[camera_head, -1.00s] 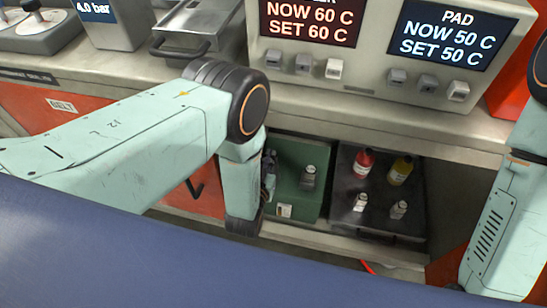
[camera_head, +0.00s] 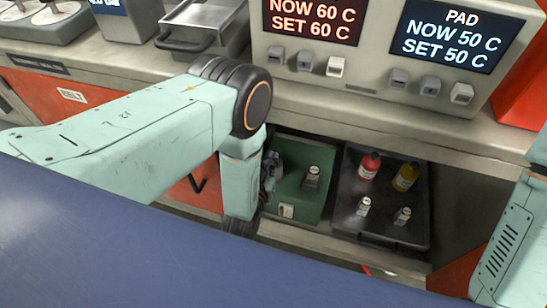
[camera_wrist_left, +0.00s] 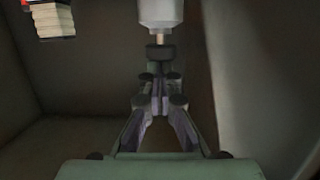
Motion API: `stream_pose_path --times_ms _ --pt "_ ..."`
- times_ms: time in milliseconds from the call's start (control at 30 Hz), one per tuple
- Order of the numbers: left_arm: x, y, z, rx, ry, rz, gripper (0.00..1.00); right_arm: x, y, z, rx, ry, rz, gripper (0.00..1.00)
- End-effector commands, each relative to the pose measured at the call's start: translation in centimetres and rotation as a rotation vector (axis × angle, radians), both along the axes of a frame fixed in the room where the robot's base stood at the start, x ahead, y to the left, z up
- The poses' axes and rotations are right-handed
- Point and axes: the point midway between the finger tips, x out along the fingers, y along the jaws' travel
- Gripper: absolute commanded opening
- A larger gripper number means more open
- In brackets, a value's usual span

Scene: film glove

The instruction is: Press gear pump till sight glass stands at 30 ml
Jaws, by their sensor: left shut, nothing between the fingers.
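My left gripper (camera_wrist_left: 158,88) is shut and empty in the left wrist view. Just past its fingertips is a white cylinder (camera_wrist_left: 160,12) with a dark end; I cannot tell whether they touch. In the head view my left arm reaches down in front of the shelf, and a grey part beside it is mostly hidden. I cannot tell which part is the gear pump. No sight glass reading is legible. My right gripper is out of view.
A dark tray (camera_head: 350,222) right of the green block holds a red bottle (camera_head: 368,166), a yellow bottle (camera_head: 405,177) and two small vials. The counter edge overhangs the shelf. A control box with displays (camera_head: 455,38) stands above. A blue surface (camera_head: 150,260) fills the front.

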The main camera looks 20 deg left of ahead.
Motion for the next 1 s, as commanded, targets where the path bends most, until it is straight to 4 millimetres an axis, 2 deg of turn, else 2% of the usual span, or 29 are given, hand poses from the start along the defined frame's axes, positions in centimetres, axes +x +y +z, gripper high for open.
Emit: stream_pose_path --times_ms 33,300,500,1000 --pt "-1.0 0.0 -0.2 0.001 0.014 -0.001 0.0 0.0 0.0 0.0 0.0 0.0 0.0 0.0" --pt "-4.7 0.0 1.1 0.0 0.006 -0.004 0.0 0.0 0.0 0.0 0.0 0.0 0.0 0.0" --pt "-6.6 -0.1 1.6 0.0 0.001 -0.005 0.0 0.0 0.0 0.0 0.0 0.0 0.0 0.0" --pt "-7.0 -0.2 1.8 -0.001 -0.003 -0.005 0.0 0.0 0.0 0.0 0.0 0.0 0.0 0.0"
